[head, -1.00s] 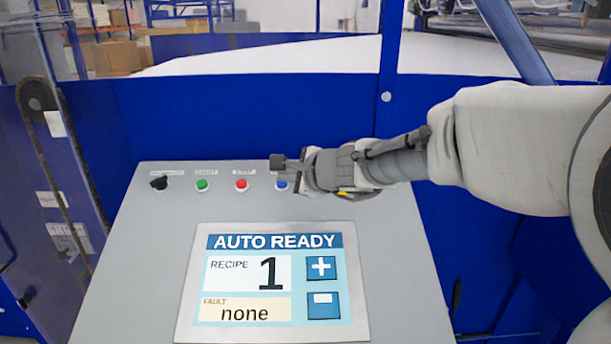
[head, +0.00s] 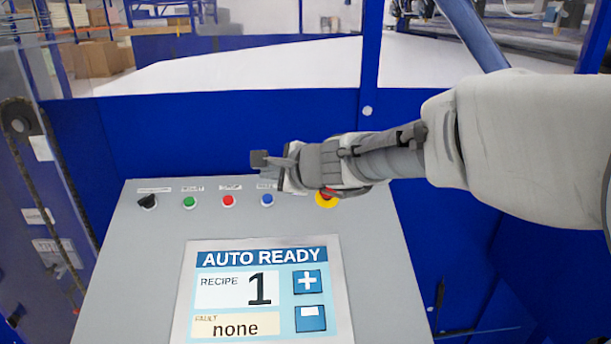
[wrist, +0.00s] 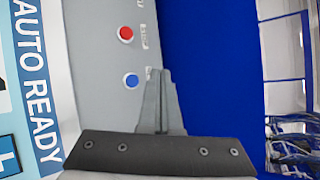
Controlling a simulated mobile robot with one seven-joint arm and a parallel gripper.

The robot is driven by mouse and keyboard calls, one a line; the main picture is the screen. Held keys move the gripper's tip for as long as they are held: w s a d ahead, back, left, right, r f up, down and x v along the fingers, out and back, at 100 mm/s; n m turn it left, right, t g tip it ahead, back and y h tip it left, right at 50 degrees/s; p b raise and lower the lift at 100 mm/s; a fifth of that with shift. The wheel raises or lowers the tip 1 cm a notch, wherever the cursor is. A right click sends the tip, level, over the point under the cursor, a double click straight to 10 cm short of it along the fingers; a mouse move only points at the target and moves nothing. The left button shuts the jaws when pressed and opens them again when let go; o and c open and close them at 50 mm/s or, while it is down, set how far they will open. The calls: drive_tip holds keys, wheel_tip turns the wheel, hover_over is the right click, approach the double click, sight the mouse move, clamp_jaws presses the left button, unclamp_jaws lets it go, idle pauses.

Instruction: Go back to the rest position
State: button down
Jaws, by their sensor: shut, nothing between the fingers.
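My gripper (head: 270,172) hangs in front of the blue wall, above the top right part of the grey control panel (head: 150,270). Its fingers are shut together and empty; they also show in the wrist view (wrist: 160,88). The fingertips appear close to the blue button (head: 267,200) in the head view, but I cannot tell the exact gap. The blue button shows left of the fingers in the wrist view (wrist: 131,81). The screen (head: 262,292) reads AUTO READY, recipe 1, fault none.
A black selector (head: 147,201), a green button (head: 189,202) and a red button (head: 228,200) line the panel top. A red and yellow emergency stop (head: 327,199) sits below my wrist. A blue wall (head: 220,130) stands behind, with a white surface (head: 250,72) beyond it.

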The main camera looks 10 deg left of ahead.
idle(0.4)
drive_tip(key=s+d+f+n+g+h, duration=0.1)
drive_tip(key=s+d+f+n+h, duration=0.1)
drive_tip(key=s+d+n, duration=0.3)
drive_tip(key=s+d+f+n+g+h, duration=0.1)
drive_tip(key=s+d+n+h, duration=0.3)
drive_tip(key=s+d, duration=0.7)
drive_tip(key=s+d+f+n+g+h, duration=0.1)
drive_tip(key=s+d+f+n+h, duration=0.2)
drive_tip(key=s+d, duration=0.6)
drive_tip(key=d+n, duration=0.2)
drive_tip(key=d, duration=0.3)
drive_tip(key=shift+n, duration=0.3)
drive_tip(key=shift+s, duration=0.1)
